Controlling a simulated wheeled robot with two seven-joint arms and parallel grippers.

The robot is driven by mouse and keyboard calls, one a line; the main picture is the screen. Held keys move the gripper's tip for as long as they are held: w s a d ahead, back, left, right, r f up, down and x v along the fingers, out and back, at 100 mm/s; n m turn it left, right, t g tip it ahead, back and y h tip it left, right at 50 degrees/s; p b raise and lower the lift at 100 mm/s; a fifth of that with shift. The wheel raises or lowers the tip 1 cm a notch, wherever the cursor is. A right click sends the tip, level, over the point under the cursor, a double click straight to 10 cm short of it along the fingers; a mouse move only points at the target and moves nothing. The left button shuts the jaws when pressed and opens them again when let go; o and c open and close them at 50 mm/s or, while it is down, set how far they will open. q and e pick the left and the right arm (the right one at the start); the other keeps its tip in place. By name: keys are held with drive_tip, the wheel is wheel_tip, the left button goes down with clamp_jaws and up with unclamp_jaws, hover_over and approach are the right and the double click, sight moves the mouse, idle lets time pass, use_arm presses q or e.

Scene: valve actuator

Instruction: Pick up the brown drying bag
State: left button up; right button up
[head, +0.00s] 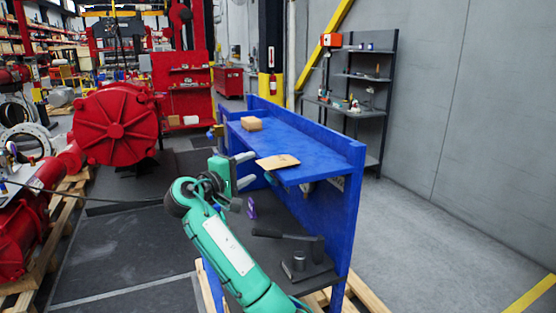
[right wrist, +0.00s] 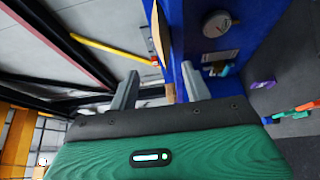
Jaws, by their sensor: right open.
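The brown drying bag (head: 277,161) looks like a flat tan packet. It lies on the blue bench's upper shelf, at the front edge and partly overhanging it. My right gripper (head: 245,169) is open and empty, just left of the bag in the head view, with its fingers pointing toward it. In the right wrist view the bag (right wrist: 161,35) shows edge-on as a thin tan strip, beyond the open fingertips (right wrist: 160,72) and roughly between them in the picture. It appears apart from the fingers. My left gripper is not in view.
The blue shelf (head: 318,166) has a raised back wall. A small brown box (head: 251,124) sits farther along it. Below are a purple item (head: 252,208) and a black tool with a metal cylinder (head: 299,260). A gauge (right wrist: 216,24) shows under the shelf.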

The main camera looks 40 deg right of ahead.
sight(260, 164)
drive_tip(key=p+x, duration=0.1)
drive_tip(key=x, duration=0.1)
drive_tip(key=p+x, duration=0.1)
drive_tip(key=x, duration=0.2)
drive_tip(key=shift+f+p, duration=0.25)
drive_tip(key=shift+p, duration=0.1)
drive_tip(key=shift+d+f, duration=0.1)
drive_tip(key=shift+d, duration=0.05)
drive_tip(key=shift+c, duration=0.2)
drive_tip(key=c, duration=0.4)
clamp_jaws()
